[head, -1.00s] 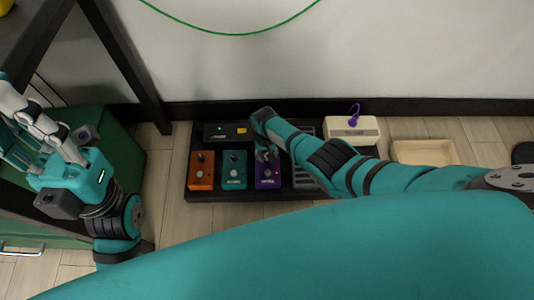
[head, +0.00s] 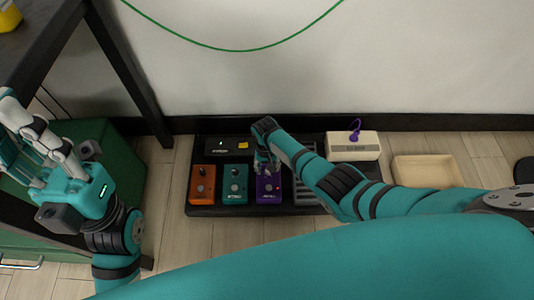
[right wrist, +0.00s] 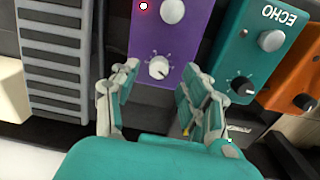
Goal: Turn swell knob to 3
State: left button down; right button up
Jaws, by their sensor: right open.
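The purple pedal (head: 268,190) sits on the dark pedalboard, right of the teal pedal; its name is too small to read surely. In the right wrist view the purple pedal (right wrist: 190,38) shows a white knob (right wrist: 159,68), a silver footswitch (right wrist: 172,11) and a lit red light (right wrist: 143,6). My right gripper (head: 266,161) is over the back end of this pedal. In the wrist view its open fingers (right wrist: 161,71) stand on either side of the white knob, with gaps visible. The knob's scale cannot be read. My left gripper (head: 22,125) is open and empty at the far left.
The teal ECHO pedal (right wrist: 262,38) and the orange pedal (right wrist: 300,90) stand beside the purple one. A grey ribbed pedal (right wrist: 55,70) is on its other side. A cream box (head: 352,147) with a purple plug and a beige tray (head: 428,161) are to the right.

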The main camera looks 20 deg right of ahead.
aim_at(267, 170)
notch_tip(267, 170, up, 10)
jog(key=shift+a+f, duration=0.15)
jog(key=shift+w, duration=0.1)
dwell(0.6)
